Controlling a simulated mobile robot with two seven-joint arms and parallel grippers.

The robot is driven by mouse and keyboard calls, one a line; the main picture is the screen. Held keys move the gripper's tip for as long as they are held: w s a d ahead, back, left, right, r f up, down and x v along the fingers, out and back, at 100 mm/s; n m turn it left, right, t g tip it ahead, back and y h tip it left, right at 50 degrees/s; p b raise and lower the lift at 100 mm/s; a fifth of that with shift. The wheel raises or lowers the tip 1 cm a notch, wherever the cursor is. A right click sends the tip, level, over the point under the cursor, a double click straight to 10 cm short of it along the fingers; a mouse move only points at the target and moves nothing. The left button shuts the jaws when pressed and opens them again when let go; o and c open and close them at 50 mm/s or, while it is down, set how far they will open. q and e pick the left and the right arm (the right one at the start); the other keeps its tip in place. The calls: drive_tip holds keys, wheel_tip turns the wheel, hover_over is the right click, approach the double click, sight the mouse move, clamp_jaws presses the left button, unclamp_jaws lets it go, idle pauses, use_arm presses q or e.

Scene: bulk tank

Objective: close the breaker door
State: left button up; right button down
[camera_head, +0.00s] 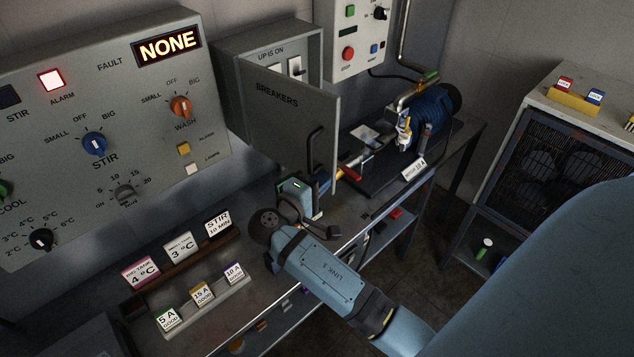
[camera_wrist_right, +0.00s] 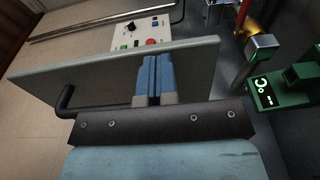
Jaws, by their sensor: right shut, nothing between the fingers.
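The breaker door (camera_head: 285,115) is a grey panel marked BREAKERS. It stands open, swung out from the breaker box (camera_head: 232,50), with switches visible behind it. Its black bar handle (camera_head: 315,150) is near the free edge; handle (camera_wrist_right: 66,100) and door (camera_wrist_right: 110,72) also show in the right wrist view. My right gripper (camera_head: 325,178) is low at the door's outer face, beside the handle and not around it. Its blue fingers (camera_wrist_right: 156,75) are shut and empty, overlapping the panel; I cannot tell whether they touch it. My left gripper is not in view.
A control panel (camera_head: 120,110) with knobs stands left of the breaker box. The bench (camera_head: 275,255) holds label blocks at left and a blue motor (camera_head: 432,108) at right. A green device with a lit display (camera_wrist_right: 265,92) is right of my fingers in the wrist view.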

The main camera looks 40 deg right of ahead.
drive_tip(key=w+d+n+t+y, duration=0.4)
drive_tip(key=d+t, duration=0.1)
drive_tip(key=d, duration=0.3)
drive_tip(key=w+d+n+t+y, duration=0.35)
drive_tip(key=w+d+t, duration=0.2)
drive_tip(key=d, duration=0.35)
drive_tip(key=w+d+n+t+y+b, duration=0.1)
drive_tip(key=w+d+n+y, duration=0.2)
drive_tip(key=w+y, duration=0.3)
drive_tip(key=w+d+n+t+y+b, duration=0.1)
drive_tip(key=w+d+n+t+y, duration=0.1)
drive_tip(key=w+n+y, duration=0.4)
drive_tip(key=w+d, duration=0.1)
drive_tip(key=w, duration=0.3)
drive_tip(key=shift+w+r+b, duration=0.15)
drive_tip(key=shift+r+b, duration=0.05)
drive_tip(key=shift+b, duration=0.15)
